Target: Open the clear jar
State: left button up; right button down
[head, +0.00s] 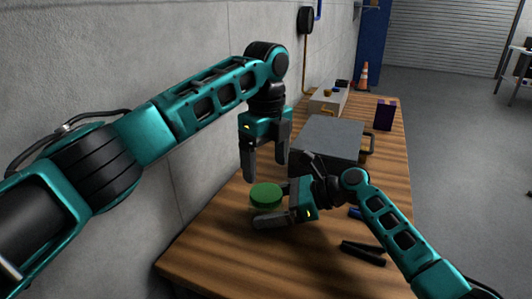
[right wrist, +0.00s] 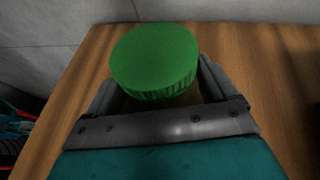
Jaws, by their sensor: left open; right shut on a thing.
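The clear jar (head: 254,209) stands upright on the wooden table, with its ribbed green lid (head: 266,192) on top. In the right wrist view the green lid (right wrist: 155,57) hides most of the jar body. My right gripper (head: 270,205) is shut on the jar, its fingers on either side of the body below the lid. My left gripper (head: 266,165) hangs above and a little behind the jar, fingers pointing down, open and empty.
A grey box with a handle (head: 332,137) stands behind the jar. A black tool (head: 362,253) lies at the front right, near a blue item (head: 355,212). A purple box (head: 384,115) stands farther back. The concrete wall (head: 120,60) borders the left. The table's front left (head: 205,262) is clear.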

aim_at(266, 192)
pick_arm(q)
jog(key=shift+f, duration=3.2)
